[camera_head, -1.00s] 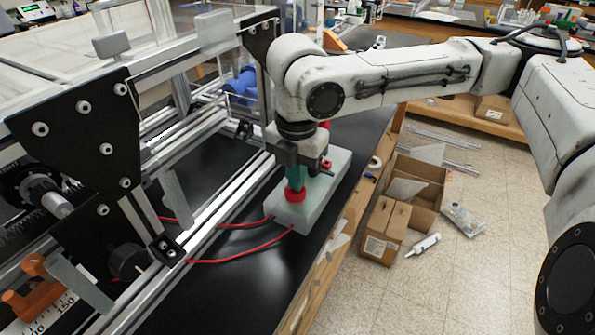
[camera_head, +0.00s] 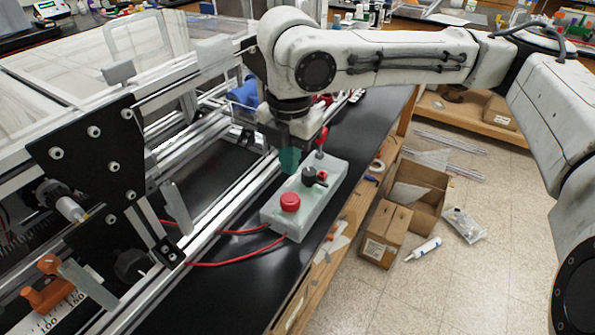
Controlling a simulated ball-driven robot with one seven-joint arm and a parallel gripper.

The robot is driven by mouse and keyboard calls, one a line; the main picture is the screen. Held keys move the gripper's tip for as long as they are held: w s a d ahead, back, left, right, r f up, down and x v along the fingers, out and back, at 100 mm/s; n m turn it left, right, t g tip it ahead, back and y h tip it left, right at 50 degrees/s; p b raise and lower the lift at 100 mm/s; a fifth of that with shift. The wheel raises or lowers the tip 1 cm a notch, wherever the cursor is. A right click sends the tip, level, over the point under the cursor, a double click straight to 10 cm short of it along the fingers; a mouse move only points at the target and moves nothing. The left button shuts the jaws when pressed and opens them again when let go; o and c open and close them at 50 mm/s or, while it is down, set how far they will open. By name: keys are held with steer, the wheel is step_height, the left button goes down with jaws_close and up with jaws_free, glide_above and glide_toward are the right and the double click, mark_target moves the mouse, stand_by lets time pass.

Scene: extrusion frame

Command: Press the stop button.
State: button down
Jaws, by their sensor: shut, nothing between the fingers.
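The control box (camera_head: 275,216) is pale grey-green and lies on the black bench top beside the extrusion frame. A large red mushroom button (camera_head: 290,202), which looks like the stop button, sits on its near end. Behind it are a black knob (camera_head: 309,175) and a smaller red part (camera_head: 322,176). My gripper (camera_head: 289,160) points down, with teal fingertips close together and nothing between them. It hangs above and behind the red button, apart from it, near the box's left edge. The gripper hides part of the box's far left side.
The aluminium extrusion frame (camera_head: 205,203) with black plates (camera_head: 92,150) stands close on the left. Red cables (camera_head: 225,262) run from the box across the bench. Cardboard boxes (camera_head: 385,233) stand on the floor at right. The black bench top (camera_head: 215,290) is clear in front.

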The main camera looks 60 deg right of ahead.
step_height(320, 180, up, 7)
stand_by(0.3)
steer(key=shift+f, duration=0.1)
stand_by(0.4)
